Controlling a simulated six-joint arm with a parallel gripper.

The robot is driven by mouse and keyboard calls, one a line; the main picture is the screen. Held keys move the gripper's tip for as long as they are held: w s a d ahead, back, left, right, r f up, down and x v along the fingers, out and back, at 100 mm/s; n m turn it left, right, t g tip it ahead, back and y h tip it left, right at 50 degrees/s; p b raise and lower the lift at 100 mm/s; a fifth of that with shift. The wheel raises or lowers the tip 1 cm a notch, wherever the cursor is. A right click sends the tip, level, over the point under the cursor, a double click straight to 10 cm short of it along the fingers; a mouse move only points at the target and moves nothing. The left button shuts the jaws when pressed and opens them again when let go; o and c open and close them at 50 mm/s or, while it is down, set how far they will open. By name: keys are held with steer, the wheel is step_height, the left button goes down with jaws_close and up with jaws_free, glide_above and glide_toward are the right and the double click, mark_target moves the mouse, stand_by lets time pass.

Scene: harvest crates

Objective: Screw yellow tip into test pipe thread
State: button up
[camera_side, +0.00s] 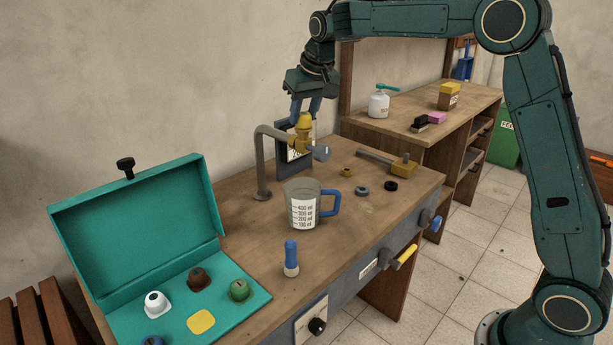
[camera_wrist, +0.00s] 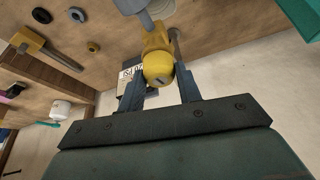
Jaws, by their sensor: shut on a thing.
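The yellow tip (camera_side: 304,143) is a yellow nozzle with a grey-blue end pointing right and down in the side view. My gripper (camera_side: 305,112) reaches down from above and is shut on its upper part. The wrist view shows the rounded yellow top of the tip (camera_wrist: 158,66) between the fingers of my gripper (camera_wrist: 160,84). The grey test pipe (camera_side: 260,165) rises from the bench and bends right, its free end reaching the yellow tip. The thread is hidden, and I cannot tell how far the two are engaged.
A measuring jug (camera_side: 302,206) with a blue handle stands below the tip. An open teal case (camera_side: 135,225) at left holds several coloured tips and a flat yellow spot. A blue-and-white cylinder (camera_side: 291,257), small rings (camera_side: 362,190) and a brass-headed tool (camera_side: 403,165) are on the bench.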

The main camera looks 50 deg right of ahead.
steer(key=shift+m+h, duration=0.3)
steer(key=shift+m, duration=0.5)
steer(key=shift+m, duration=0.4)
steer(key=o, duration=0.9)
steer(key=shift+c, duration=0.2)
steer(key=shift+r, duration=0.1)
steer(key=v, duration=1.1)
steer(key=shift+a+r, duration=0.25)
steer(key=shift+r, duration=0.1)
